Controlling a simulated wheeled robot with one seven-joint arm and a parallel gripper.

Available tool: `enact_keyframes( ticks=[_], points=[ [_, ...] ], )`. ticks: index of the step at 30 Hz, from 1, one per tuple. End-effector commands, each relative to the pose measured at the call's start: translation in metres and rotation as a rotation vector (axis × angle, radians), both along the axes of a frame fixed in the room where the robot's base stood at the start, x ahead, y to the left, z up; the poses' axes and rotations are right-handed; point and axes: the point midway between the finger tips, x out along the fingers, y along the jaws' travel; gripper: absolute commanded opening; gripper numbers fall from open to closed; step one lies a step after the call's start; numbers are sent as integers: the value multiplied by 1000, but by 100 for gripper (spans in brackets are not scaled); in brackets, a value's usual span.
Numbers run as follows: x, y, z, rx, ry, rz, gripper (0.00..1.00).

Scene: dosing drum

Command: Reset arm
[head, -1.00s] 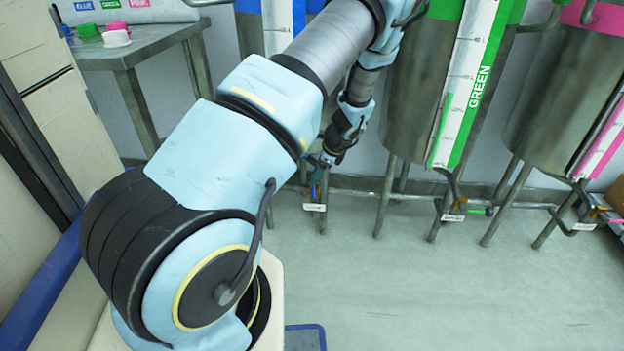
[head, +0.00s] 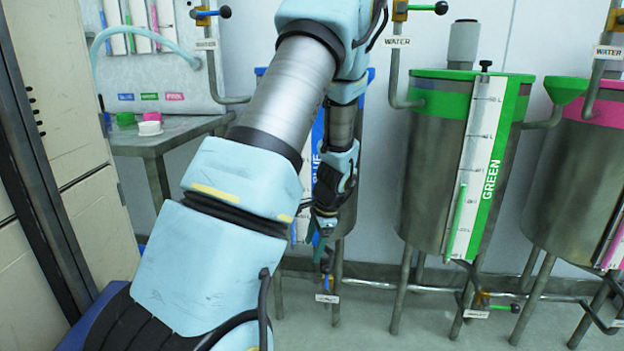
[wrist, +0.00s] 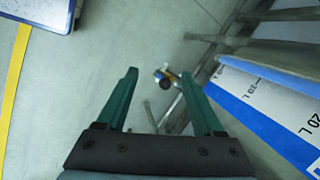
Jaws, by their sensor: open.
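My gripper (head: 322,240) hangs at the end of my pale blue arm, in front of the blue drum's lower part. In the wrist view its two green fingers (wrist: 158,76) are spread apart with nothing between them. Below the fingertips, apart from them, is the outlet valve (wrist: 163,78) of the blue drum. That valve (head: 326,266) also shows in the head view, just under the gripper, above a small white label. The blue drum's scale strip (wrist: 270,115) lies to the right of the fingers. Most of the blue drum is hidden behind my arm in the head view.
The green drum (head: 425,170) stands to the right, with a pink-topped drum (head: 570,180) beyond it. Water pipes with valves hang above them. A metal table (head: 165,135) with green, pink and white caps is at left. Floor in front of the drums is clear.

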Motion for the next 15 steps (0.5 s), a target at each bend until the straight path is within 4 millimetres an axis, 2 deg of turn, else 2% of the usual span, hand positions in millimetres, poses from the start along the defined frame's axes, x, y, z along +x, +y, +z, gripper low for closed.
enact_keyframes(
  ticks=[1, 6, 9, 15],
  points=[
    [-13, 13, 19, -48, -9, 113, 68],
    [-63, 44, 67, -193, -29, 487, 68],
    [-91, 57, 87, -256, -38, 670, 68],
    [-137, 73, 113, -342, -55, 941, 68]
  ],
)
